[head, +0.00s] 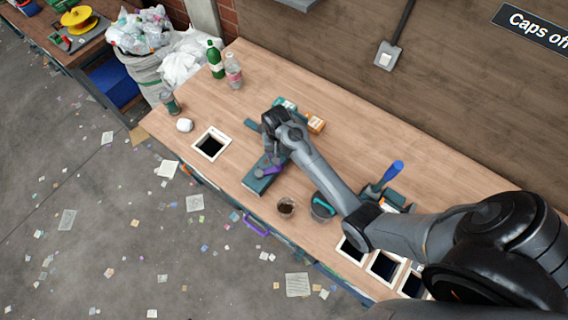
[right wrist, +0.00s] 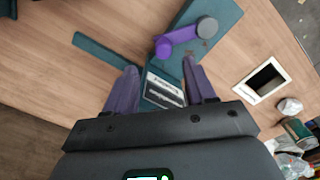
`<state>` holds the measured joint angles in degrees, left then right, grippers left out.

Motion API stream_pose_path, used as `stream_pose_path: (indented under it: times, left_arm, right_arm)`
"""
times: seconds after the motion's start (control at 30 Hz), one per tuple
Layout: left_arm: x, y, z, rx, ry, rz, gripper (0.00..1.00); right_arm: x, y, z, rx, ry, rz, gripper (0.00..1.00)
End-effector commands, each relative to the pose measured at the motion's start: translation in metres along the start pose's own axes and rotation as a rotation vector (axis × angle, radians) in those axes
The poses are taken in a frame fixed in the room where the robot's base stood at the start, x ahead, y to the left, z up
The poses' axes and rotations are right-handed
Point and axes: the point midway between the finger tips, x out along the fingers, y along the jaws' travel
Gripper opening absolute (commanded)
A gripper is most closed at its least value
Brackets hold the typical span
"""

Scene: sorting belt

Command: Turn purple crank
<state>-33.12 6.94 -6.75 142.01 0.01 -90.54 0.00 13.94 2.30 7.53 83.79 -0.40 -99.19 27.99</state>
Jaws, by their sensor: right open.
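In the head view the crank (head: 274,169) shows partly behind my right arm, on the teal box (head: 257,186) near the bench's front edge. My right gripper (right wrist: 160,87) is open, with its two purple fingers apart and the crank beyond their tips. A panel with white labels (right wrist: 163,91) shows between the fingers. My left gripper is not in view.
A square bin opening (head: 211,145) and a white lump (head: 184,125) lie to the left. A green bottle (head: 215,60) and a clear bottle (head: 233,70) stand at the back. A cup of dark stuff (head: 286,208) and a grey bowl (head: 322,210) stand to the right of the box.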

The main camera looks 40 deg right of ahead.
Motion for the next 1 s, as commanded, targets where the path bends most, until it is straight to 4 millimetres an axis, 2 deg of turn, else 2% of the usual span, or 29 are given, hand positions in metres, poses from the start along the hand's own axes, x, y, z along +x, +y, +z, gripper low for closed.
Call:
stream_pose_path:
  times: [0.17,0.7,1.0]
  left_arm:
    - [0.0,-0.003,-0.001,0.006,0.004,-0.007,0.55]
    - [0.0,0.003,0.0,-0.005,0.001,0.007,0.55]
    - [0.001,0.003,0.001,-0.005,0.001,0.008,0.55]
  right_arm:
    - [0.004,-0.005,-0.008,0.0,0.014,-0.01,0.55]
    - [0.084,-0.005,-0.008,-0.001,0.014,-0.009,0.55]
    - [0.099,-0.005,-0.009,-0.001,0.016,-0.01,0.55]
